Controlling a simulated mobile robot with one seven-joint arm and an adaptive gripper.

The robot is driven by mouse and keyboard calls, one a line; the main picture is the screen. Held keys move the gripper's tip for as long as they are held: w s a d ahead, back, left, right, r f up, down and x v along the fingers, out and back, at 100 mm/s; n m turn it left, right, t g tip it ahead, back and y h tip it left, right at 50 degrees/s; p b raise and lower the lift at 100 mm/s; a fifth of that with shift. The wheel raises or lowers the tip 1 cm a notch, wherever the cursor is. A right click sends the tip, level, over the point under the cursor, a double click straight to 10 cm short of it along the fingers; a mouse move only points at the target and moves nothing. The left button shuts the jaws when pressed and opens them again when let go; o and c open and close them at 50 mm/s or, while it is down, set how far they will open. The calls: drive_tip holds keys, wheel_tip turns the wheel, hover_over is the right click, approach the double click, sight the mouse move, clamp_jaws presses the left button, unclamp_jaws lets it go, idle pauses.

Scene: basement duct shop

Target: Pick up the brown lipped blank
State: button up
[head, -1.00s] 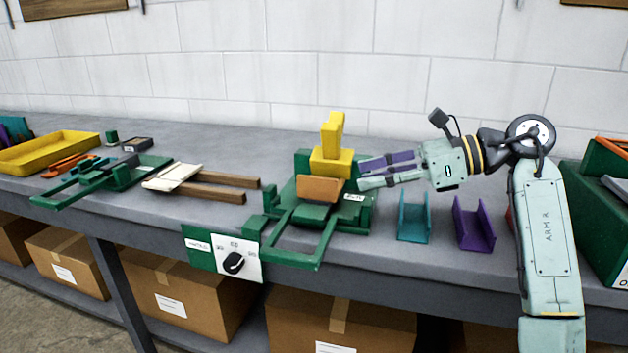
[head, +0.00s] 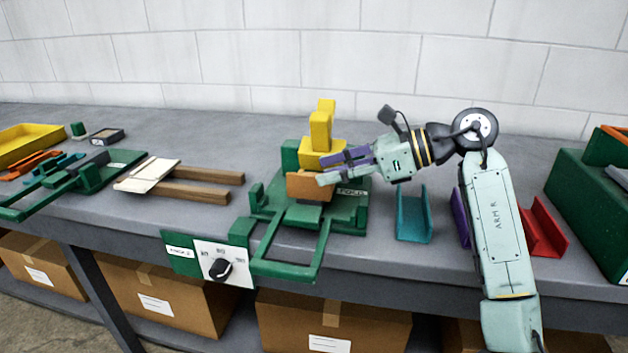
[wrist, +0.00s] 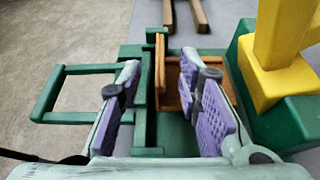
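The brown lipped blank (head: 308,187) sits in the green press fixture (head: 283,270), below the yellow block. In the wrist view the blank (wrist: 160,65) shows a thin upright wall between my fingers, with more of its brown body around the right finger. My gripper (head: 322,169) comes in from the right, its fingertips at the blank in the head view. Its two purple-padded fingers (wrist: 160,85) are apart, with a visible gap on the left side of the thin wall. Whether the right finger touches the blank, I cannot tell; that finger hides part of it.
The yellow block (head: 321,140) rises close behind the fingers. A teal channel (head: 412,215), a purple channel (head: 461,217) and a red channel (head: 543,230) stand to the right. A dial panel (head: 212,262) hangs at the front edge. Wooden rails (head: 200,190) lie left.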

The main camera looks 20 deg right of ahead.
sight(315, 176)
drive_tip(key=shift+p+x, duration=0.45)
drive_tip(key=shift+x, duration=1.45)
drive_tip(key=shift+r, duration=0.1)
clamp_jaws()
